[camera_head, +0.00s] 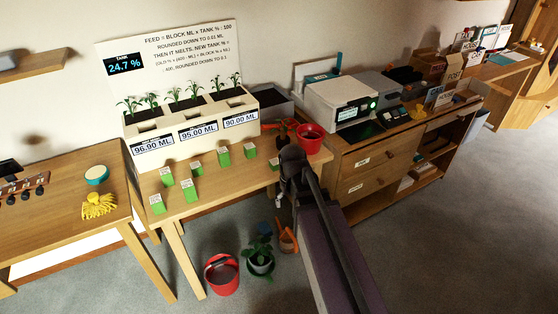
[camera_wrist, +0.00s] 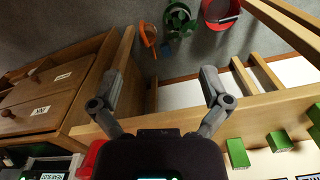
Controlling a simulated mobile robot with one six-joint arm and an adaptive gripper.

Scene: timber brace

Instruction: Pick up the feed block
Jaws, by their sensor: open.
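Several small green feed blocks with pale tops stand spread over the wooden table (camera_head: 214,187) in the head view, one (camera_head: 157,204) at the front left and one (camera_head: 249,151) towards the right. Their label text is too small to read. In the wrist view, green blocks (camera_wrist: 237,152) stand on the table at lower right, outside my gripper's jaws. My gripper (camera_wrist: 160,82) is open with nothing between its fingers. In the head view my arm reaches the table's right end, to the right of the blocks, and largely hides the gripper.
A red pot (camera_head: 310,138) stands near my arm. A drawer cabinet (camera_head: 380,167) is right. A red bucket (camera_head: 222,274) and plant (camera_head: 260,262) are on the floor.

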